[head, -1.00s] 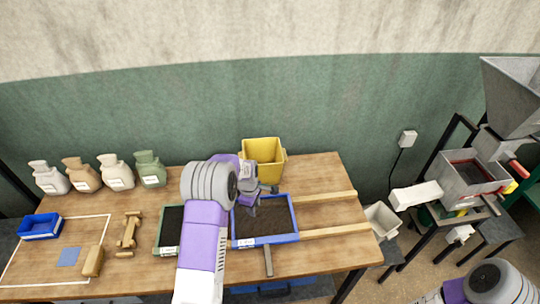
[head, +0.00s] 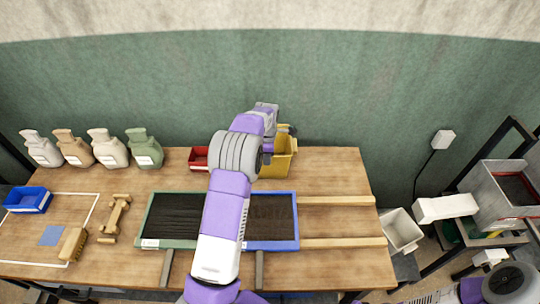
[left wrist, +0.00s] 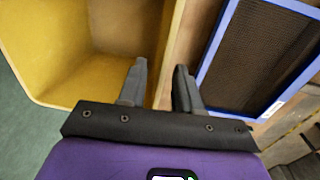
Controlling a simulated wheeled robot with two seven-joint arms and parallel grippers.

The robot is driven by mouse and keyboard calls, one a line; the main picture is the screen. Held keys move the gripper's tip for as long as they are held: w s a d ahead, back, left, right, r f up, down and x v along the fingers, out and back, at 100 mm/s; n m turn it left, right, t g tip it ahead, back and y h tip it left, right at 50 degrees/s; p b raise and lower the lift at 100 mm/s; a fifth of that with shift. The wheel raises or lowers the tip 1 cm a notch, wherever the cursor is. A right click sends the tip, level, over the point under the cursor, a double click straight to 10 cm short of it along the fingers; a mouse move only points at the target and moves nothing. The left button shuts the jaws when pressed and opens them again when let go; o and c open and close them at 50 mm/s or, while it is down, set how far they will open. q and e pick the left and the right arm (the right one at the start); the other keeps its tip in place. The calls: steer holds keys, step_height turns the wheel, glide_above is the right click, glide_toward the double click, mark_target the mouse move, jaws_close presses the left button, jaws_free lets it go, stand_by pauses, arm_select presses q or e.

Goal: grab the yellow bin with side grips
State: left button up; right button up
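The yellow bin (head: 277,166) stands upright at the back of the table in the head view, partly hidden by my left arm. My left gripper (head: 288,130) is at the bin's upper right side. In the left wrist view, the bin (left wrist: 60,50) fills the upper left. My left gripper (left wrist: 160,82) has its two fingers apart, with the bin's side wall running between them. One finger is on the inside of the bin and the other outside. A gap shows between the inner finger and the wall. My right arm shows at the lower right, but its gripper is out of view.
A blue-framed mesh tray (head: 297,222) and a green-framed tray (head: 147,217) lie in front of the bin. A red container (head: 199,158) stands left of it, partly hidden. Several sacks (head: 145,150) line the back left. Wooden rails (head: 335,201) extend right.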

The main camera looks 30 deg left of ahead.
mark_target(268, 168)
arm_select(q)
steer(key=f, duration=0.5)
steer(key=shift+w, duration=0.25)
jaws_close()
